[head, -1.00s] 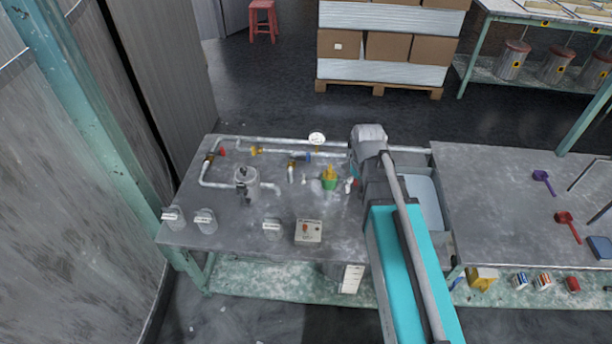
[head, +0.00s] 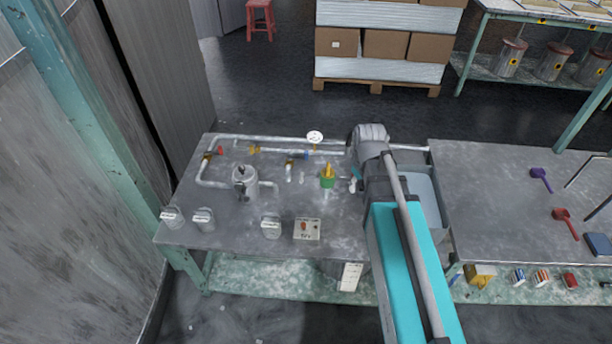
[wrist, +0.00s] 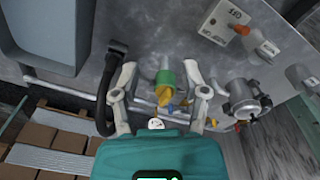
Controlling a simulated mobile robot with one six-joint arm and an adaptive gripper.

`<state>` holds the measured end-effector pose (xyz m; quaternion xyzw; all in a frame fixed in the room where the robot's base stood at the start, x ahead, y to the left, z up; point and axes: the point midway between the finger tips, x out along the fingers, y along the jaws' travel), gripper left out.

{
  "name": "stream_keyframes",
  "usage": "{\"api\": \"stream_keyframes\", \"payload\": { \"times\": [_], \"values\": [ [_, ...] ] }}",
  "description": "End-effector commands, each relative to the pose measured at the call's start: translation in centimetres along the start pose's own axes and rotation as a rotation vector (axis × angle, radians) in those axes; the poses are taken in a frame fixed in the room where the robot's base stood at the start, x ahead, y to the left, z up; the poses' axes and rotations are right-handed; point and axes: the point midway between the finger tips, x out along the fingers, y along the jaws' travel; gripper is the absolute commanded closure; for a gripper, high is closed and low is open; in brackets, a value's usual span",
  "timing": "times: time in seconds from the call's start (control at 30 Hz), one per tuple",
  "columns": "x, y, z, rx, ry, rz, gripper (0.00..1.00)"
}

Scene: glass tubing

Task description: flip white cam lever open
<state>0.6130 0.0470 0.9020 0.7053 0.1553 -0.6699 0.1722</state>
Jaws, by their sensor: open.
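A green fitting (head: 327,183) with a yellow part stands on the grey bench, and it also shows in the wrist view (wrist: 165,77). In the wrist view a short pale piece (wrist: 164,62) sticks out of the green fitting. I cannot tell whether this is the white cam lever, and no other white lever stands out clearly. My gripper (wrist: 160,68) is open, with one pale finger on each side of the green fitting and a gap to both. Nothing is held. In the head view my arm covers the bench just right of the fitting.
A round white gauge (head: 314,137) and pipes run behind the fitting. A metal pot (head: 244,181), a control box (head: 307,229) and several pale labelled blocks stand to the left and front. A sink basin (head: 426,200) lies right of my arm.

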Motion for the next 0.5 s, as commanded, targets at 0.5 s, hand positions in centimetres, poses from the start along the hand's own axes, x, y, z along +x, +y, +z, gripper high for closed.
{"api": "stream_keyframes", "payload": {
  "times": [0.5],
  "values": [
    [2.8,-4.6,-15.4,-0.780,0.068,0.070,0.52]
  ]
}}
